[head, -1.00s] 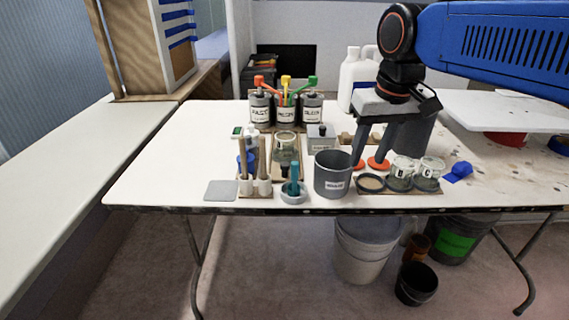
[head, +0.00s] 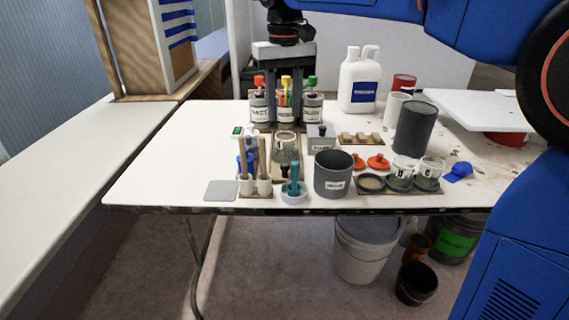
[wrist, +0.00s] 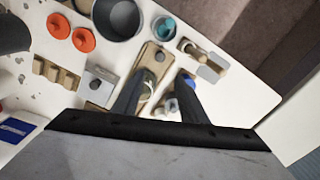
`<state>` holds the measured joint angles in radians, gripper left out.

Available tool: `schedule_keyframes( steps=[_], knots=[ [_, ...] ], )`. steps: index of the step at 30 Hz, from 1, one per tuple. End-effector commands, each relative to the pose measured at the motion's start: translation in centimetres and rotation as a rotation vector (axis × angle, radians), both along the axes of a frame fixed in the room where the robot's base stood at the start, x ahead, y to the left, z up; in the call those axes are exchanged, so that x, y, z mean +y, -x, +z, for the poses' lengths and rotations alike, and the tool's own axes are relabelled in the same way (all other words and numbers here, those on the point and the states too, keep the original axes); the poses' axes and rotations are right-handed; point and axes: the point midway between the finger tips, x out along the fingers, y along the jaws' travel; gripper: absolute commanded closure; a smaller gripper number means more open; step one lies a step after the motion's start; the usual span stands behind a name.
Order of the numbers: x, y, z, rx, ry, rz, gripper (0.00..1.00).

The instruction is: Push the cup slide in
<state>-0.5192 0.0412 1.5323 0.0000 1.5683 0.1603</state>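The cup slide (head: 278,177) is a narrow wooden board running front to back on the table, with a dark knob near its front end. A clear cup (head: 284,143) stands on it in front of the three labelled canisters. In the wrist view the slide (wrist: 146,62) shows with its round knob, and the cup lies between my fingers, partly hidden. My gripper (head: 284,118) is over the canister row, pointing down, with its fingers apart. In the wrist view the gripper (wrist: 158,100) is open and empty; I cannot tell whether it touches anything.
Canisters (head: 259,108) with red, yellow and green levers stand close around my fingers. A grey box (head: 321,138) is right of the slide, wooden-handled tools (head: 264,180) left, a teal-handled brush (head: 293,180) and grey bucket (head: 332,175) in front.

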Motion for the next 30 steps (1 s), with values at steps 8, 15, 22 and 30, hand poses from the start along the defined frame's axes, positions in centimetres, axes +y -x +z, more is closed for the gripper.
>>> schedule_keyframes(
  steps=[8, 15, 22, 30],
  knots=[
    [-0.1, 0.1, -4.5, 0.003, 0.002, 0.000, 0.61],
    [-0.1, 0.1, -8.7, 0.003, 0.001, 0.000, 0.61],
    [-0.1, 0.1, -12.7, 0.002, 0.001, 0.000, 0.61],
    [-0.1, 0.0, -15.9, 0.001, 0.000, 0.000, 0.61]
  ],
)
